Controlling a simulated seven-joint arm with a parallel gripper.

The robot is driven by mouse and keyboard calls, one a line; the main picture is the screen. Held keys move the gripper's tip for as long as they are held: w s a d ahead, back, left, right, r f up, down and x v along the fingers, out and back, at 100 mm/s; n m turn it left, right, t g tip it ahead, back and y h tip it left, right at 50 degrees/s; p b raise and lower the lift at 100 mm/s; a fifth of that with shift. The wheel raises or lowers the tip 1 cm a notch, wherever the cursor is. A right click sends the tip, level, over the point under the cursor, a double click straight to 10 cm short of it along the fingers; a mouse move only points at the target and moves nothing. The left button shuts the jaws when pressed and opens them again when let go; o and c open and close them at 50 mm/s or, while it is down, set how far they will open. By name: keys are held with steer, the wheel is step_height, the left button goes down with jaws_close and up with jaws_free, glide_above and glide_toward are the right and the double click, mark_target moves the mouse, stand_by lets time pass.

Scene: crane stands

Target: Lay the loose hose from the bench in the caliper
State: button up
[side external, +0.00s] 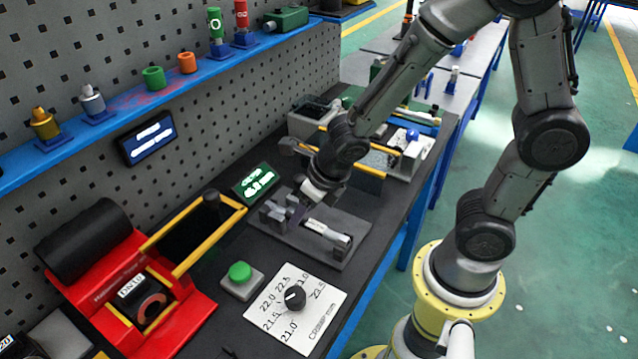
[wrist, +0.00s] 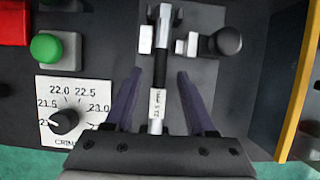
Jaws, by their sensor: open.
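The hose (wrist: 161,68) has a black middle, a silver fitting at the far end and a white labelled sleeve at the near end. It lies lengthwise on the caliper's grey plate (wrist: 205,18), between a pale jaw block (wrist: 146,39) on its left and another (wrist: 190,45) on its right. Whether it touches both blocks is unclear. The caliper (side external: 335,257) with the hose also shows in the side view, partly hidden by my wrist. My gripper (wrist: 159,74) is open, its purple fingers on either side of the hose with gaps. It also shows low over the caliper in the side view (side external: 294,209).
A black knob (wrist: 228,41) sits right of the jaws. A dial card (side external: 296,305) and green button (side external: 239,271) are on the near bench. A red crimping machine (side external: 110,290) stands left, a green display (side external: 255,183) behind. A yellow-edged tray (side external: 365,165) is beyond.

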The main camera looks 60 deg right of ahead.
steer(key=v, duration=1.3)
steer(key=shift+d, duration=0.1)
steer(key=s+d+r+m, duration=0.1)
steer(key=s+m, duration=0.2)
steer(key=m, duration=0.9)
steer(key=s+d+r+m, duration=0.2)
steer(key=s+m, duration=0.1)
steer(key=m, duration=0.9)
steer(key=s+d+r+m+t, duration=0.1)
steer(key=s+m, duration=0.2)
steer(key=m, duration=0.9)
steer(key=shift+s+d+r, duration=0.2)
steer(key=shift+s+d, duration=0.15)
steer(key=shift+d, duration=0.05)
